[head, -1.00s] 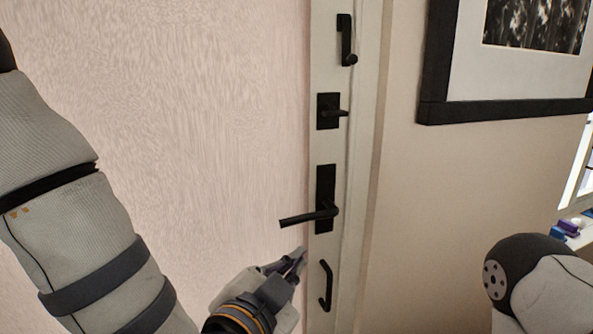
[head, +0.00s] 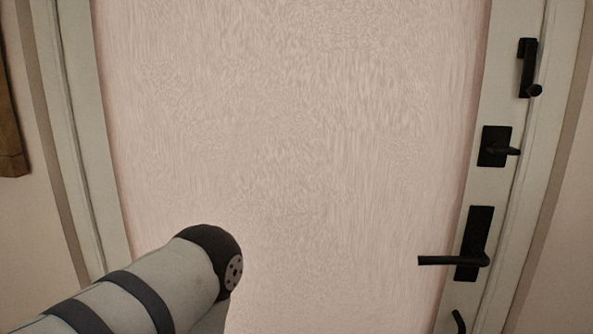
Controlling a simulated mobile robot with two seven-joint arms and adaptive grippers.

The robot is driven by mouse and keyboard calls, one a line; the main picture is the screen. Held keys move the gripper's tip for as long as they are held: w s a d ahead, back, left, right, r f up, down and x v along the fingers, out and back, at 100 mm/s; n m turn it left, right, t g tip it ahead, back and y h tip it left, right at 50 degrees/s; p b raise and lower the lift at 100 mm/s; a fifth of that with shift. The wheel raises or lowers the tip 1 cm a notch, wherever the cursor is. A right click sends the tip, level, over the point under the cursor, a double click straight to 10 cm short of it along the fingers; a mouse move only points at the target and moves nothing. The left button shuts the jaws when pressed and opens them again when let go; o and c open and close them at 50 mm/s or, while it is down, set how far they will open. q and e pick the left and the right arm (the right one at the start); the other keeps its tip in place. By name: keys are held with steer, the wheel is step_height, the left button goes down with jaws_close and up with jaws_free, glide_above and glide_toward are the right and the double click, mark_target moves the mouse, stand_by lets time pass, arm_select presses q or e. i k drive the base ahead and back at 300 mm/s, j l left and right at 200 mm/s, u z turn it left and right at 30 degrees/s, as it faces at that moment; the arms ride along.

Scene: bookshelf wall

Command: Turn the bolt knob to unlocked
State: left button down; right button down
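A black square plate with a small knob (head: 494,147) sticking out sideways is on the pale right stile of the door. The knob lies roughly horizontal and nothing touches it. Above it is a black bolt-like fitting (head: 527,68) with a round end at its lower tip. I cannot tell for sure which of the two is the bolt knob. My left arm shows at the lower left, in front of the door, but its gripper is out of view. My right gripper is also out of view.
A black lever handle (head: 474,250) on a tall plate sits below the square plate, its lever pointing left. Part of a black pull (head: 459,322) shows at the bottom edge. The wide pink textured door panel (head: 300,130) is flat and clear. Pale frame posts stand on both sides.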

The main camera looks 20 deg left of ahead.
mark_target(495, 147)
steer(key=i+l+u, duration=0.15)
steer(key=l+u, duration=0.2)
steer(key=u, duration=0.15)
steer(key=l+u, duration=0.35)
steer(key=u, duration=0.15)
steer(key=l+u, duration=0.95)
steer(key=j, duration=0.1)
